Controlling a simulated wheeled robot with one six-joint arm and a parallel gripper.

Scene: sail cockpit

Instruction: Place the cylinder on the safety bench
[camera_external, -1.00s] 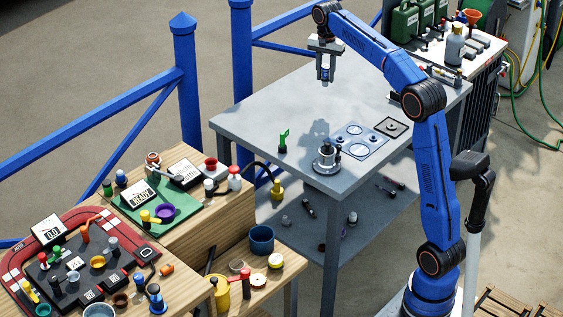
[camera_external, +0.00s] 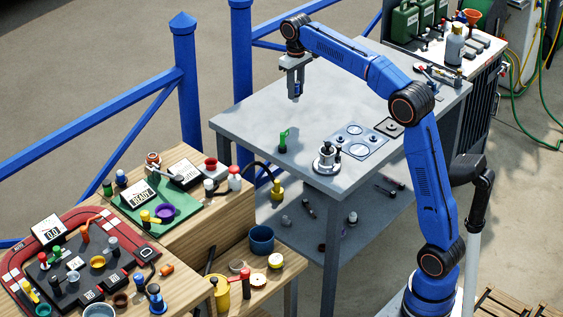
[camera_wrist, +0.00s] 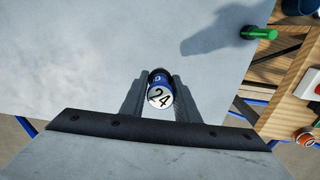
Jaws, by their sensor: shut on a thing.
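My gripper (camera_external: 296,92) hangs pointing down over the far part of the grey metal bench (camera_external: 250,118). It is shut on a small dark blue cylinder (camera_external: 296,88). In the wrist view the cylinder (camera_wrist: 159,96) sits between the two grey fingers, with a white end marked "24" facing the camera. The bench top (camera_wrist: 90,50) lies below it and is bare there. I cannot tell the exact gap between cylinder and bench. Which surface is the safety bench is not labelled in these views.
A green upright piece (camera_external: 283,141) and a silver round fixture (camera_external: 326,158) stand near the bench's front. Flat round plates (camera_external: 358,142) lie to the right. Wooden benches (camera_external: 215,205) with many small parts are at lower left. Blue railings (camera_external: 187,95) run behind.

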